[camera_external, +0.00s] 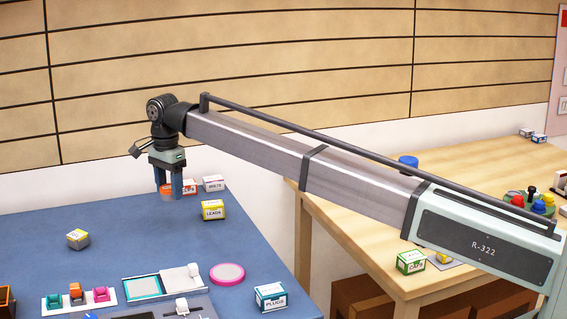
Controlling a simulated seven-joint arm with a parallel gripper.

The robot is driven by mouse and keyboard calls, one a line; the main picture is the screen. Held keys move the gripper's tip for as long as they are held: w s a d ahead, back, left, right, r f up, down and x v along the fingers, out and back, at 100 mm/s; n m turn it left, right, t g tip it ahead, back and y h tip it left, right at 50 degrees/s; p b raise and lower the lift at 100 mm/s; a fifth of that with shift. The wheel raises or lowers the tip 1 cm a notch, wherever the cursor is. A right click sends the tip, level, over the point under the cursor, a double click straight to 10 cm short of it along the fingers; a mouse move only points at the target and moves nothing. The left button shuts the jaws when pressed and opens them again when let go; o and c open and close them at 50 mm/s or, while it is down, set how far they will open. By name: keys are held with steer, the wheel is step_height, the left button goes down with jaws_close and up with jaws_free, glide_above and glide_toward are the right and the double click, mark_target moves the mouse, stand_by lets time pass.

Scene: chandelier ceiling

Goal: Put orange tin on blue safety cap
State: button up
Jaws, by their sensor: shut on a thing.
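My gripper (169,194) points down over the far part of the blue table and is shut on the orange tin (167,189). The tin is small and round; the fingers partly cover it. I cannot tell whether it touches the table. A blue round-topped object (408,161) shows on the wooden table, partly hidden behind my arm. A smaller blue cap-like piece (538,206) is in a cluster at the right of that table. I cannot tell for certain which is the blue safety cap.
Small boxes stand near my gripper: an orange-white one (188,187), a white one (214,183) and a yellow one (212,210). A pink disc (227,274), trays and a white-blue box (270,297) lie nearer. A gap separates the blue table from the wooden table (345,225).

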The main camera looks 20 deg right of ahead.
steer(key=shift+m, duration=0.7)
steer(key=w+d, duration=0.2)
steer(key=d, duration=0.1)
steer(key=w+d, duration=0.2)
steer(key=d, duration=0.2)
steer(key=w+d+r, duration=0.1)
steer(key=w+d, duration=0.1)
steer(key=d, duration=0.1)
steer(key=shift+w+d, duration=0.15)
steer(key=shift+w, duration=0.05)
steer(key=w+d+r+m, duration=0.2)
steer(key=d+r, duration=0.1)
steer(key=d, duration=1.2)
steer(key=w+d+r+m, duration=0.2)
steer(key=d+r, duration=0.1)
steer(key=d, duration=1.2)
steer(key=w+d+r+m, duration=0.1)
steer(key=d+r, duration=0.2)
steer(key=d, duration=1.2)
steer(key=r+n, duration=0.2)
steer(key=n, duration=0.4)
glide_above(409, 159)
steer(key=shift+w+f, duration=0.1)
steer(key=shift+f, duration=4.9)
steer(key=shift+f, duration=0.1)
